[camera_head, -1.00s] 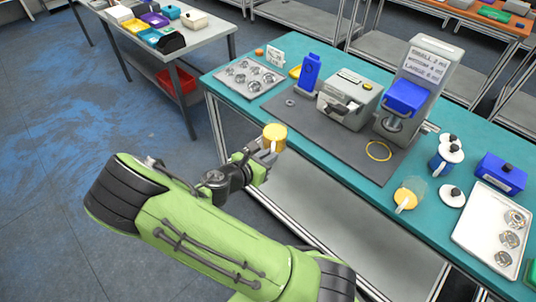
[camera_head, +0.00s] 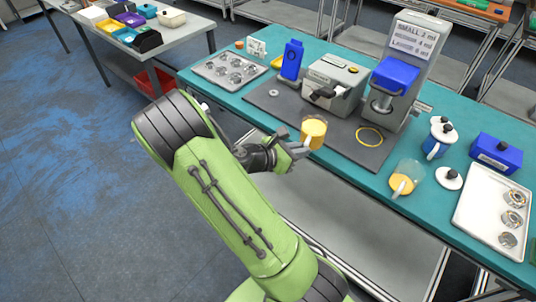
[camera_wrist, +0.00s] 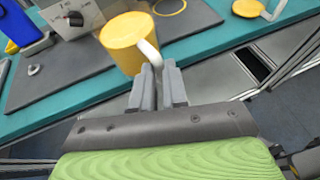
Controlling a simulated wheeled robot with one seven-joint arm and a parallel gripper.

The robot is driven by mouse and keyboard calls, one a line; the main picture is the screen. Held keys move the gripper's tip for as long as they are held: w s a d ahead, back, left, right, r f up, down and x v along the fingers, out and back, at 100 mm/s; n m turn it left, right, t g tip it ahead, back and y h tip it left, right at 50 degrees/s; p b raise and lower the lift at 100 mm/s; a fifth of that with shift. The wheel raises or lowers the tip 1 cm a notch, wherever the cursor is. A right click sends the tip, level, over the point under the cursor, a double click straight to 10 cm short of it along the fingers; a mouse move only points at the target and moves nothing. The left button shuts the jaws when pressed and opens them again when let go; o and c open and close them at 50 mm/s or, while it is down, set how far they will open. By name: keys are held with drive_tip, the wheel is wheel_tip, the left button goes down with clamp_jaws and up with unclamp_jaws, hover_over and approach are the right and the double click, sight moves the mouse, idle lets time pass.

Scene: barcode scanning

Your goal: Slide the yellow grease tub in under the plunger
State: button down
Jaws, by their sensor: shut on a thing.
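In the wrist view the tub (camera_wrist: 124,42) sits upright beyond my fingertips (camera_wrist: 158,84), handle between the fingers. The plunger (camera_head: 382,104) is a silver disc below a blue block (camera_head: 396,75) on a grey stand, to the right of the tub and farther back. A yellow ring (camera_head: 369,136) lies on the mat in front of it.
A second tub with yellow contents (camera_head: 403,183) and a white tray (camera_head: 490,215) stand to the right. The dark mat (camera_head: 340,135) has bare room in front of the machines.

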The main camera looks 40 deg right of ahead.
drive_tip(key=s+d+f+m+g+y+b, duration=0.15)
drive_tip(key=s+d+m+g+b, duration=0.25)
drive_tip(key=s+d, duration=0.4)
drive_tip(key=shift+n+h, duration=0.25)
drive_tip(key=shift+n, duration=0.05)
drive_tip(key=d, duration=0.3)
drive_tip(key=d+p, duration=0.1)
drive_tip(key=d, duration=0.3)
drive_tip(key=w+d+f, duration=0.1)
drive_tip(key=d, duration=0.2)
drive_tip(key=shift+d, duration=0.2)
drive_tip(key=shift+d+f, duration=0.15)
drive_tip(key=shift+d, duration=0.25)
drive_tip(key=shift+w, duration=0.1)
drive_tip(key=shift+w+f+p, duration=0.1)
drive_tip(key=shift+w+p, duration=0.05)
drive_tip(key=shift+p, duration=1.2)
drive_tip(key=c, duration=1.1)
unclamp_jaws()
drive_tip(key=shift+f, duration=0.1)
